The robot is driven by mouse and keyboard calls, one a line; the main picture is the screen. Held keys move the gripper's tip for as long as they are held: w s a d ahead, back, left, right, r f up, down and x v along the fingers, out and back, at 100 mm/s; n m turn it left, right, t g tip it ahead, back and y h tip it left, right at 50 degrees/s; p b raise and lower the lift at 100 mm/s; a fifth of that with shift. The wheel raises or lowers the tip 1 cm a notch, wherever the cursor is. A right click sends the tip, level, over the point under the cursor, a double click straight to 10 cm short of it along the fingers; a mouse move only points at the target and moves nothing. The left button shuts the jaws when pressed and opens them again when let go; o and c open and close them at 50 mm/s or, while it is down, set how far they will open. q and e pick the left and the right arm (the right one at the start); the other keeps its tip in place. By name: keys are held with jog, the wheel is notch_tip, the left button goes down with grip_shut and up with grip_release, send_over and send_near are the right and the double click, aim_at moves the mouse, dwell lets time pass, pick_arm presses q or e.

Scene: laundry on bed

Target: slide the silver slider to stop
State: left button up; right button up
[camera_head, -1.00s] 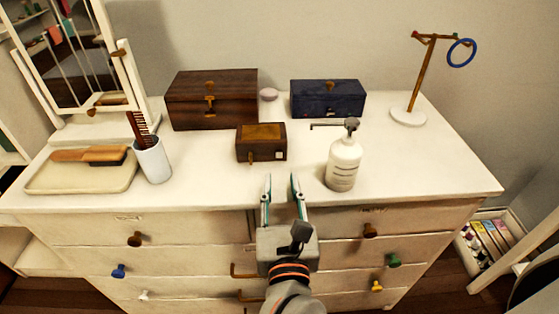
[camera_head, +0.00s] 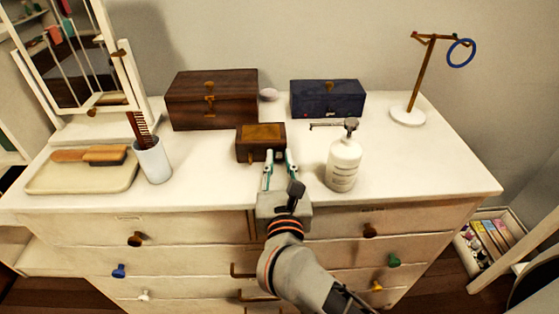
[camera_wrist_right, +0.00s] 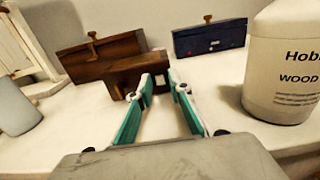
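The small brown box (camera_head: 258,138) with a lighter top panel sits in the middle of the dresser top; it also shows in the right wrist view (camera_wrist_right: 122,80). A small pale plate on its front right corner is mostly hidden behind my fingertips in the head view. I cannot make out the silver slider clearly. My right gripper (camera_head: 278,155) is at the box's front right corner, fingers pointing at it. Its teal-and-white fingers are apart with nothing between them, also in the right wrist view (camera_wrist_right: 160,82). I cannot tell whether a fingertip touches the box. My left gripper is not in view.
A white bottle (camera_head: 343,165) stands close to the right of my gripper. A large brown box (camera_head: 190,100) and a blue box (camera_head: 345,101) stand behind. A cup with a comb (camera_head: 152,160) and a tray (camera_head: 60,182) are at left. The front middle is clear.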

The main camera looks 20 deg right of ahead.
grip_shut()
jog(key=shift+w+a, duration=0.25)
jog(key=shift+a, duration=0.7)
jog(key=o, duration=0.5)
grip_release()
jog(key=shift+s, duration=0.15)
jog(key=v, duration=1.1)
jog(key=shift+s, duration=0.35)
